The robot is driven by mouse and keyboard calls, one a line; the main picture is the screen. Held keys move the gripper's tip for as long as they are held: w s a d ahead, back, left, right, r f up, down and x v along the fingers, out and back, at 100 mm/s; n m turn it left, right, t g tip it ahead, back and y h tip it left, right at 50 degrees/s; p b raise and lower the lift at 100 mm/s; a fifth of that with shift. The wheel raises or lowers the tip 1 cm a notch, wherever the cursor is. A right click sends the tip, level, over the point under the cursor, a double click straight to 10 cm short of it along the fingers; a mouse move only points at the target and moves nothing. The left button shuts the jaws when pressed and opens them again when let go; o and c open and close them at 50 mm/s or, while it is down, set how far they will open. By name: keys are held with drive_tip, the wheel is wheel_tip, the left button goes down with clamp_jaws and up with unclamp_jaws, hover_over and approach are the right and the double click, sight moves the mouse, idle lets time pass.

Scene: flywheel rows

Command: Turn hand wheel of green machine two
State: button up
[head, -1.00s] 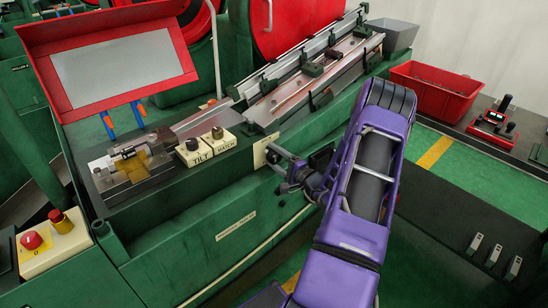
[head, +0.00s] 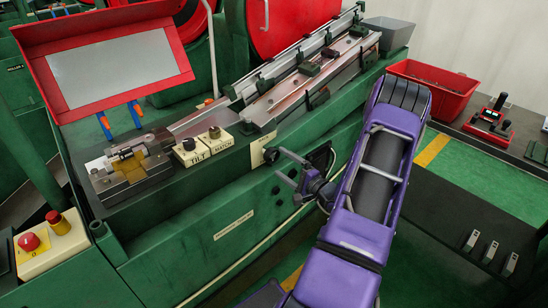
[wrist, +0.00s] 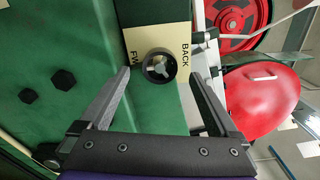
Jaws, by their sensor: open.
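The hand wheel (wrist: 159,66) is a small dark ring with a pale hub on a cream plate (wrist: 176,38) lettered FWD and BACK. In the head view the wheel (head: 271,155) sits on the front face of the green machine (head: 180,243), below the TILT and HATCH boxes. My gripper (head: 284,165) is in front of this face, close to the wheel. In the wrist view my gripper (wrist: 161,77) is open, with a finger on either side of the wheel in the picture. I see no contact; the depth gap is unclear.
TILT (head: 192,152) and HATCH (head: 215,137) boxes stand on the machine top. A red-framed panel (head: 185,70) rises at the left. A red bin (head: 432,92) and a red-and-black control box (head: 491,123) are at the right. Black bolt heads (wrist: 64,80) protrude from the green face.

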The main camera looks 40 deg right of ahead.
drive_tip(key=s, duration=1.1)
drive_tip(key=shift+s+d, duration=0.25)
drive_tip(key=shift+d, duration=0.2)
